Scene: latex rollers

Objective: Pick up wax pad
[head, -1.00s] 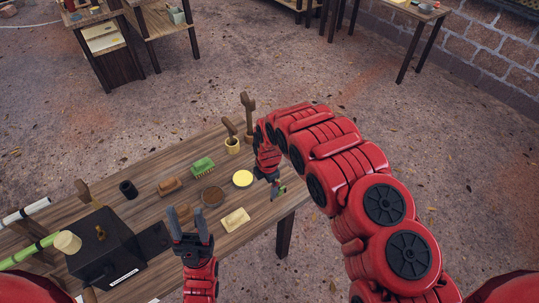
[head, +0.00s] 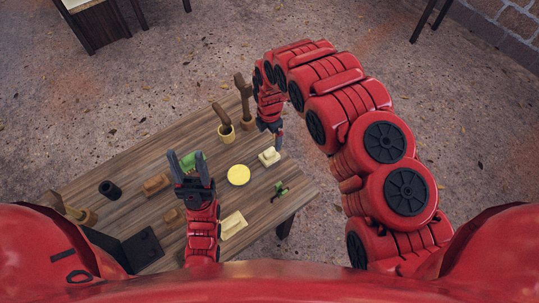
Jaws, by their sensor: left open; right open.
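A round yellow disc (head: 238,175) lies flat on the wooden table. A pale cream block (head: 233,224) lies nearer to me, and a second cream piece (head: 269,157) lies at the table's right side. I cannot tell for sure which of these is the wax pad. My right gripper (head: 271,132) is open and empty, pointing down just beyond the second cream piece.
A dark flat box (head: 140,248) is at the near left. Bare ground lies beyond.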

